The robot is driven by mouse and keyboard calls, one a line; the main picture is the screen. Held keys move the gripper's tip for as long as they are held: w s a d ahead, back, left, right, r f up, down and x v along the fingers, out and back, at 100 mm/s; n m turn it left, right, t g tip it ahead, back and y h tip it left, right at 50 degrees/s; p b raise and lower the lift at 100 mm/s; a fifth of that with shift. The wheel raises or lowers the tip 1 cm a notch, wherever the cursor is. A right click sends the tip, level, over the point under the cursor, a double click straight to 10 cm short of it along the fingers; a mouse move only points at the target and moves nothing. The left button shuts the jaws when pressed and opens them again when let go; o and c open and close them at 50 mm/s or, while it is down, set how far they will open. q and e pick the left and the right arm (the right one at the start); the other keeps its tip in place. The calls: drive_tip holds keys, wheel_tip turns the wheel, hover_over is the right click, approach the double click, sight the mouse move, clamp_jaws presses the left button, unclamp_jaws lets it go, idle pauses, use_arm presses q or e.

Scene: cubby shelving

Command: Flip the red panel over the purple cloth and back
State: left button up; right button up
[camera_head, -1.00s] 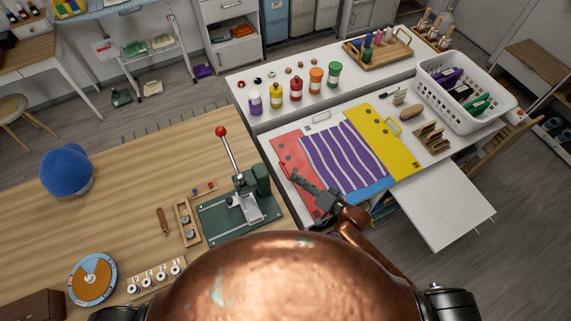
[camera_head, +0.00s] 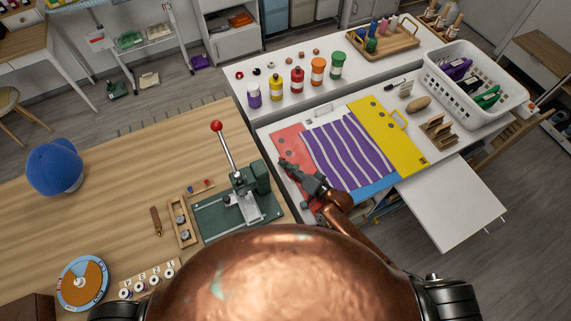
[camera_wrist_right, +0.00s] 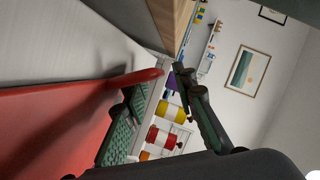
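The red panel (camera_head: 288,138) lies flat at the left side of the folding board on the white table. The purple striped cloth (camera_head: 348,155) lies spread flat to its right, with the yellow panel (camera_head: 388,138) beyond. My right gripper (camera_head: 284,167) is over the red panel's left part and hides some of it. In the right wrist view my right gripper (camera_wrist_right: 163,88) has its fingers apart. The red panel (camera_wrist_right: 45,130) is close to the left finger, its end near that fingertip; I cannot tell whether they touch. My left gripper is out of view.
A green lever press (camera_head: 240,205) stands on the wooden table left of my right gripper. Several paint bottles (camera_head: 297,80) stand behind the board. A white basket (camera_head: 470,90) stands at the back right. A blue panel (camera_head: 375,188) shows at the board's front.

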drive_tip(key=shift+w+a+f, duration=0.1)
drive_tip(key=shift+w+a, duration=0.2)
drive_tip(key=shift+a, duration=0.1)
clamp_jaws()
idle(0.5)
